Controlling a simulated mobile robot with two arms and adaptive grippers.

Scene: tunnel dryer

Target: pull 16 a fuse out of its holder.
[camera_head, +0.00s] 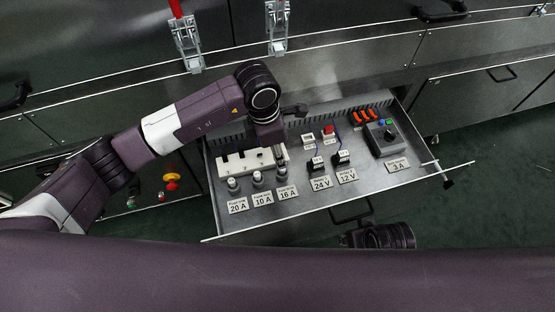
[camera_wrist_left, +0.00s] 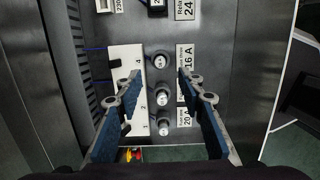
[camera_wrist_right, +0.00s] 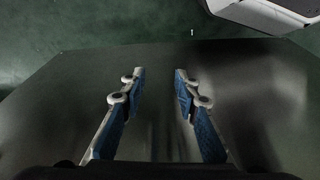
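Three fuse holders with grey caps stand in a row in the open drawer, labelled 20 A, 10 A and 16 A. The 16 A fuse (camera_head: 281,173) is rightmost in the head view; in the left wrist view it is the top one (camera_wrist_left: 160,62). The 10 A fuse (camera_head: 257,179) and 20 A fuse (camera_head: 233,184) stand beside it. My left gripper (camera_wrist_left: 158,75) points down over the row, open and empty, with its fingertips on either side of the line of fuses near the 16 A one. My right gripper (camera_wrist_right: 160,72) is open and empty, away from the fuses.
A white block (camera_head: 238,163) lies behind the fuses. The bare front strip is free. Cabinet fronts stand behind.

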